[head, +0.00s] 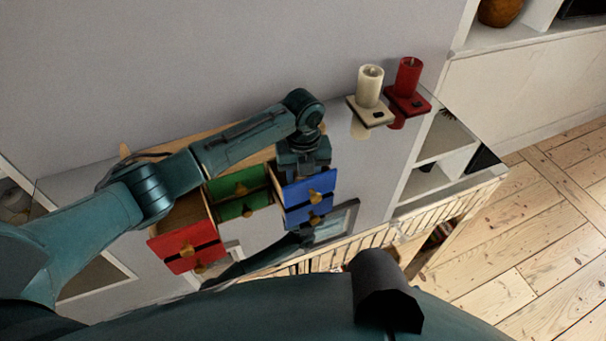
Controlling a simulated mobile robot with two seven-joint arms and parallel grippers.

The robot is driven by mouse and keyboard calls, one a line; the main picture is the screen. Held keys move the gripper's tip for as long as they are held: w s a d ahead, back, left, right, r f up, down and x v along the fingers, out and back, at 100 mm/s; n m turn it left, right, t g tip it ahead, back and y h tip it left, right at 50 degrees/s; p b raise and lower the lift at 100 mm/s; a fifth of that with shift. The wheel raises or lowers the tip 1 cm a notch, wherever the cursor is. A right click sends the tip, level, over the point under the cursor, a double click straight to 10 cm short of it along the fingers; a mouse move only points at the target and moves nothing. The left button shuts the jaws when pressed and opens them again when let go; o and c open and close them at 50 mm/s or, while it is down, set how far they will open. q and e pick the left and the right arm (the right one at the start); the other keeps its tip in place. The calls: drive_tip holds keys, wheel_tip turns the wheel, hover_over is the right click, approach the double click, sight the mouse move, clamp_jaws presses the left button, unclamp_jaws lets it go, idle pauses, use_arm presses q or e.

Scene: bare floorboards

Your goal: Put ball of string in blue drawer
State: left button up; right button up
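A small wooden drawer chest has red (182,240), green (240,183) and blue fronts with wooden knobs. The upper blue drawer (317,187) is pulled out, with another blue front (304,214) below it. My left arm reaches in from the left across the chest. My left gripper (303,166) points down over the open upper blue drawer, its fingertips hidden at or inside the drawer. I cannot see whether it is open or holds anything. No ball of string shows.
A red drawer is also pulled out at the chest's left. A cream candle (369,87) and a red candle (408,77) stand on square holders behind, to the right. White shelving (520,85) is at the far right. Bare floorboards (540,230) are clear at right.

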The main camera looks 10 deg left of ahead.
use_arm(q)
drive_tip(key=o, duration=1)
drive_tip(key=shift+f, duration=0.1)
drive_tip(key=shift+c, duration=0.2)
wheel_tip(320, 180, up, 12)
drive_tip(key=shift+r, duration=0.2)
